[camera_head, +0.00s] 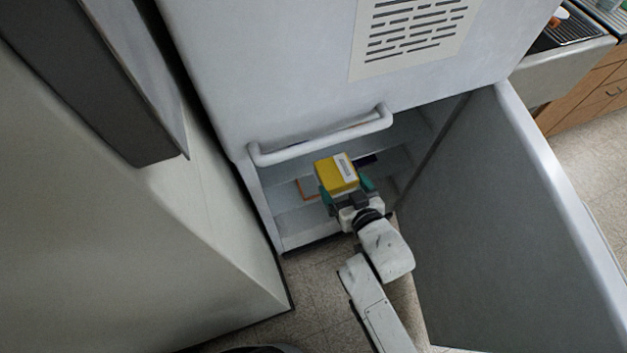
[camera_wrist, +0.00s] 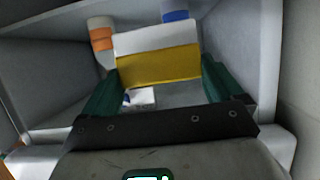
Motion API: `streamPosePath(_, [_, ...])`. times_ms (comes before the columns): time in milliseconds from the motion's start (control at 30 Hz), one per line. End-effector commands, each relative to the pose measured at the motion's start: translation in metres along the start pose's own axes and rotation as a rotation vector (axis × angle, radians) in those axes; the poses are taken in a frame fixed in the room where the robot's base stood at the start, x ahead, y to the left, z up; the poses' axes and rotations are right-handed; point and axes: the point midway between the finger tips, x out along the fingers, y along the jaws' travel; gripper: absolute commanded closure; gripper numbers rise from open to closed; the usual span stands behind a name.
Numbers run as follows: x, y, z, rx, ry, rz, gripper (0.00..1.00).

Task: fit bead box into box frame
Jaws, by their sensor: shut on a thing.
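A yellow box (camera_head: 336,174) with a pale label, which I take for the bead box, is between the teal fingers of my gripper (camera_head: 347,189). In the wrist view the box (camera_wrist: 158,70) shows a yellow side and a whitish face, with a green finger at each end. My gripper is shut on it and holds it at the opening of the cabinet. An orange-edged piece (camera_head: 307,188) lies on a shelf left of the box, and a dark blue piece (camera_head: 368,160) is right of it. I cannot tell whether either is the box frame.
The white cabinet (camera_head: 250,50) has open shelves (camera_head: 305,218) under a horizontal handle (camera_head: 322,138). Its grey door (camera_head: 500,210) stands open at right. A pale cabinet side (camera_head: 130,230) is close at left. The wrist view shows an orange-and-white item (camera_wrist: 101,38) and a blue-edged item (camera_wrist: 176,12).

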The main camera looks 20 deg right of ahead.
Motion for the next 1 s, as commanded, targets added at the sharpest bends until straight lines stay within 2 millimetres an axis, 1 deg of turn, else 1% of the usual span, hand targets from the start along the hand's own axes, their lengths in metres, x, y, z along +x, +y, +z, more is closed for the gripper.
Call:
streamPosePath(167, [0.010, 0.000, 0.004, -0.001, 0.005, -0.001, 0.51])
streamPosePath(267, [0.018, 0.000, 0.013, -0.001, 0.005, -0.001, 0.51])
streamPosePath(367, [0.030, 0.000, 0.030, -0.001, 0.006, 0.000, 0.51])
streamPosePath(500, [0.048, -0.001, 0.060, -0.002, 0.006, -0.002, 0.51])
streamPosePath(900, [0.080, 0.001, 0.137, 0.000, 0.003, 0.001, 0.51])
streamPosePath(1000, [0.088, 0.004, 0.152, 0.001, 0.004, 0.002, 0.51])
